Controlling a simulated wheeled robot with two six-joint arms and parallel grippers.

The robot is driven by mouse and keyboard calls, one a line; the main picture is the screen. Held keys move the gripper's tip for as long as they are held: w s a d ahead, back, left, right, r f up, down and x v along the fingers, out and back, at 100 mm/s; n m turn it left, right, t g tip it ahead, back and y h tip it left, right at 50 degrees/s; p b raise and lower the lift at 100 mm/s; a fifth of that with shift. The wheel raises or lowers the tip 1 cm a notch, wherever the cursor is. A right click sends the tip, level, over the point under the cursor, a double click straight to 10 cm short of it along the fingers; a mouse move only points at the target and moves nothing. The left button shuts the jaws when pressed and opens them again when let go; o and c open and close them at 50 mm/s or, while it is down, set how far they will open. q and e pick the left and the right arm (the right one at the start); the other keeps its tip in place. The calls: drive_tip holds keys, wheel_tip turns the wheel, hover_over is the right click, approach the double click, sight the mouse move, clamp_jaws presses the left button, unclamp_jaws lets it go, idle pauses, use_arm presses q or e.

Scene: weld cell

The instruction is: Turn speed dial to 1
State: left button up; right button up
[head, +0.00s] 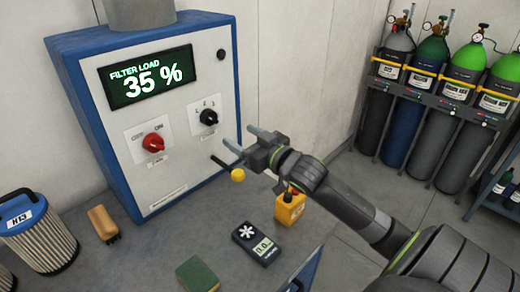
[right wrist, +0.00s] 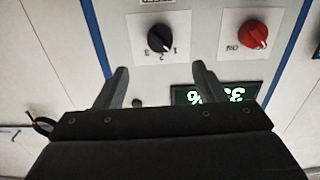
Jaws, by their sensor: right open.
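The speed dial (head: 208,117) is a black knob on a white plate on the front of the blue and white cabinet (head: 190,180). In the right wrist view the dial (right wrist: 160,38) appears upside down, with small numbers beside it. I cannot tell for sure which number its pointer marks. My right gripper (head: 238,138) is open and empty, in front of the cabinet and right of and below the dial in the head view. In the right wrist view the dial lies beyond the gap between its fingers (right wrist: 160,70), apart from them. My left gripper is out of view.
A red rotary switch (head: 153,142) sits left of the dial, under the display (head: 148,78) reading 35 %. A lever with a yellow ball (head: 238,174) sticks out below my gripper.

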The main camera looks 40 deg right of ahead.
drive_tip(key=s, duration=0.5)
drive_tip(key=shift+s+d, duration=0.3)
drive_tip(key=shift+d, duration=0.1)
